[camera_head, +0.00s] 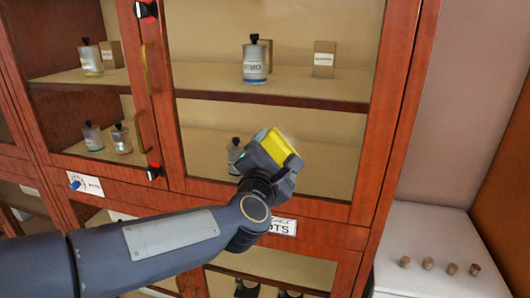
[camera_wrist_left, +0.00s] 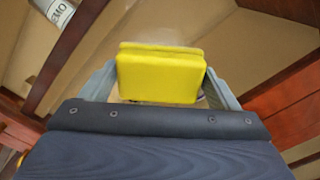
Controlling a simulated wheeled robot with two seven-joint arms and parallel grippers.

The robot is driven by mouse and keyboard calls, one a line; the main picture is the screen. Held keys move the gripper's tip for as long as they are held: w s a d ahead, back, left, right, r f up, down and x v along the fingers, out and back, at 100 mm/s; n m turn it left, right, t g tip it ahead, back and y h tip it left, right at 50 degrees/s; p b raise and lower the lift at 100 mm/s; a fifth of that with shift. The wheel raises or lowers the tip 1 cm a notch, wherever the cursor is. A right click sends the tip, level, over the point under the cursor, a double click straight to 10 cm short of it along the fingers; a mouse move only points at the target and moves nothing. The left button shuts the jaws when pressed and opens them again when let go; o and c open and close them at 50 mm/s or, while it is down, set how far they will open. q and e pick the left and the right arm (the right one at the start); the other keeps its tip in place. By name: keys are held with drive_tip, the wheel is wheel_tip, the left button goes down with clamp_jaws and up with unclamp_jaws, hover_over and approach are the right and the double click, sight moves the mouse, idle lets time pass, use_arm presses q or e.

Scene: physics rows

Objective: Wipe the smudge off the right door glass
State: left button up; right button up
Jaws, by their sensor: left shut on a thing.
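My left gripper (camera_head: 272,158) is shut on a yellow sponge (camera_head: 281,146) and holds it up at the lower part of the right door's glass (camera_head: 330,150). In the left wrist view the sponge (camera_wrist_left: 162,74) sits between the two grey fingers, facing the pane. I cannot tell whether it touches the glass. A faint pale haze, perhaps the smudge, shows just beyond the sponge's upper edge in the left wrist view (camera_wrist_left: 150,42). The sponge hides part of the pane. The right door's red-brown wooden frame (camera_head: 394,120) surrounds the glass. My right gripper is not in view.
Behind the glass, a labelled bottle (camera_head: 255,62) and a small box (camera_head: 324,60) stand on a shelf. A white counter (camera_head: 430,235) at right bears several small brown pegs.

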use_arm(q)
drive_tip(key=shift+s+d, duration=0.25)
drive_tip(key=shift+d, duration=0.4)
drive_tip(key=shift+s+d, duration=0.2)
drive_tip(key=shift+d, duration=0.5)
drive_tip(key=shift+s+d, duration=0.25)
drive_tip(key=shift+d, duration=0.4)
drive_tip(key=shift+f, duration=0.15)
drive_tip(key=shift+w, duration=0.1)
drive_tip(key=shift+w+a+b, duration=0.25)
drive_tip(key=shift+a+b, duration=0.05)
drive_tip(key=shift+a, duration=0.4)
drive_tip(key=shift+w+a+b, duration=0.3)
drive_tip(key=shift+a, duration=0.45)
drive_tip(key=shift+w+a+b, duration=0.25)
drive_tip(key=shift+a+b, duration=0.05)
drive_tip(key=shift+a, duration=0.4)
drive_tip(key=shift+w+a+b, duration=0.2)
drive_tip(key=shift+a+b, duration=0.05)
drive_tip(key=shift+a, duration=0.45)
drive_tip(key=shift+w+a+b, duration=0.2)
drive_tip(key=shift+a+b, duration=0.1)
drive_tip(key=shift+a, duration=0.35)
drive_tip(key=shift+w+a+b, duration=0.2)
drive_tip(key=shift+a+b, duration=0.05)
drive_tip(key=shift+a, duration=0.45)
drive_tip(key=v, duration=0.6)
drive_tip(key=shift+d, duration=0.25)
